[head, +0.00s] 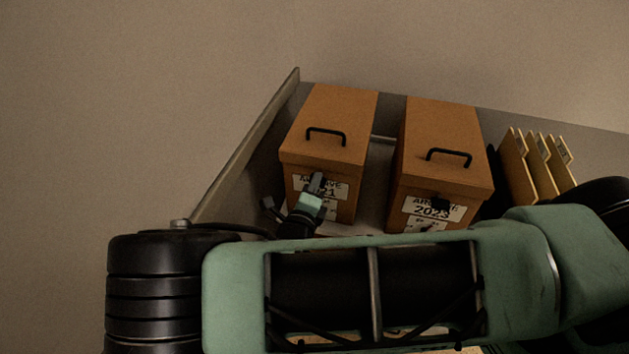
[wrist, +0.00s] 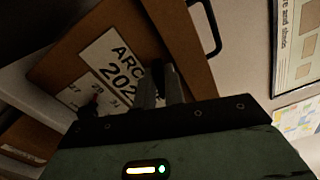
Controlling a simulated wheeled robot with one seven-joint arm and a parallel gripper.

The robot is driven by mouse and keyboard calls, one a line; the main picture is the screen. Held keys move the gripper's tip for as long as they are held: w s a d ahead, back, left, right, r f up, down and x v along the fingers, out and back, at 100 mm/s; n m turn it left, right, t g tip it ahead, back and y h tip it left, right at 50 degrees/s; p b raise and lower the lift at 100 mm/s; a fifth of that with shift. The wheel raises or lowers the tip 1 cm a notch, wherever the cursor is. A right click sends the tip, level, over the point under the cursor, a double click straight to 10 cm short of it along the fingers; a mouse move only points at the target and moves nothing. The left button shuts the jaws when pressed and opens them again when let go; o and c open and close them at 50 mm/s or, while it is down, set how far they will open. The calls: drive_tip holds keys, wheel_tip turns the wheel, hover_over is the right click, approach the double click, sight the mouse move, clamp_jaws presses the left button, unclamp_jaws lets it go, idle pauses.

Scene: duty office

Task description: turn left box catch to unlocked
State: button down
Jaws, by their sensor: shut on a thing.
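The left box (head: 333,115) is a brown archive box with a black top handle and a white label ending in 21. It stands on a shelf. My gripper (head: 316,183) is at its front face, over the label. In the wrist view the left box (wrist: 97,31) appears tilted, and my gripper (wrist: 160,88) is shut on its dark catch (wrist: 160,70) beside the label. The fingers hide most of the catch, so I cannot tell its exact turn.
A second brown box (head: 442,130), labelled 2023, stands to the right with its own dark catch (head: 440,203). Folders (head: 535,165) stand further right. The shelf's raised side edge (head: 246,145) is on the left. A narrow gap separates the boxes.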

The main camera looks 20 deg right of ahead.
drive_tip(key=shift+n, duration=1.6)
drive_tip(key=shift+f+p, duration=0.1)
drive_tip(key=shift+p, duration=0.2)
drive_tip(key=c, duration=1.5)
unclamp_jaws()
drive_tip(key=b+v, duration=0.5)
drive_tip(key=v, duration=1.2)
drive_tip(key=shift+s+a, duration=0.1)
drive_tip(key=shift+s, duration=0.05)
